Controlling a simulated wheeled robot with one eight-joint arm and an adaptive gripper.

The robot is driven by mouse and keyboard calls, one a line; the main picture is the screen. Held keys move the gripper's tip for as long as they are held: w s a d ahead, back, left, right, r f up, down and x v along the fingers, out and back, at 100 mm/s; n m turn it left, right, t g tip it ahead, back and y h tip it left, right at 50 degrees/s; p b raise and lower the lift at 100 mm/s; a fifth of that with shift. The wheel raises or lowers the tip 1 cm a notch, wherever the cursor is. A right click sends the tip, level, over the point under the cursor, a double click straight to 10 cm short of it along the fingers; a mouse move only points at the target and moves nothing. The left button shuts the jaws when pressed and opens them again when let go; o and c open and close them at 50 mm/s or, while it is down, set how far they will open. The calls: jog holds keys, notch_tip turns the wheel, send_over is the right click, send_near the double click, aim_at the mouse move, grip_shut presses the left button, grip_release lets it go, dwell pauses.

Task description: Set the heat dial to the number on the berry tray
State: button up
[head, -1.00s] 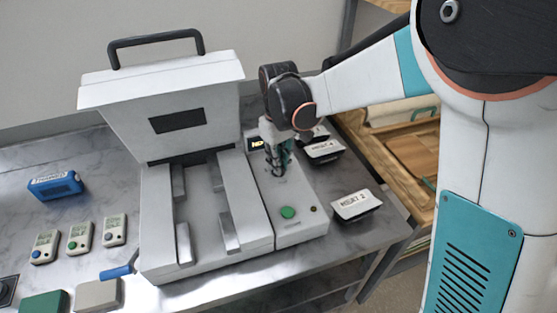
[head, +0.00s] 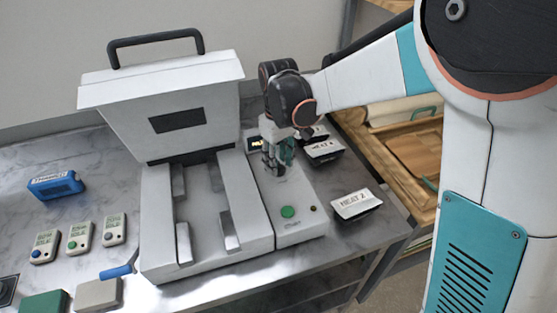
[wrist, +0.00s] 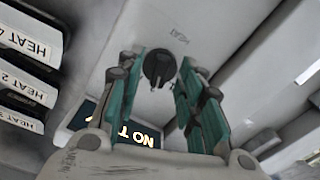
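The dark heat dial (wrist: 158,68) sits on the white control panel beside a printed "HEAT" mark. My gripper (wrist: 162,63) is open, its teal fingers apart on either side of the dial in the wrist view. I cannot tell if they touch it. In the head view my gripper (head: 274,168) is over the panel and hides the dial. Black trays with white "HEAT" labels stand right of the machine: a front tray (head: 356,204) seems to read "HEAT 2", another (head: 323,149) seems to read "HEAT 4". Their contents are hidden, so I cannot tell which holds berries.
The white press (head: 165,115) has its lid raised. A green button (head: 288,212) is on the panel's front. A small display (wrist: 135,130) shows part of "NO T...". A blue device (head: 55,185) and several small timer-like units (head: 79,238) lie on the left counter.

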notch_tip(320, 180, up, 12)
jog(key=shift+f, duration=0.2)
dwell(0.4)
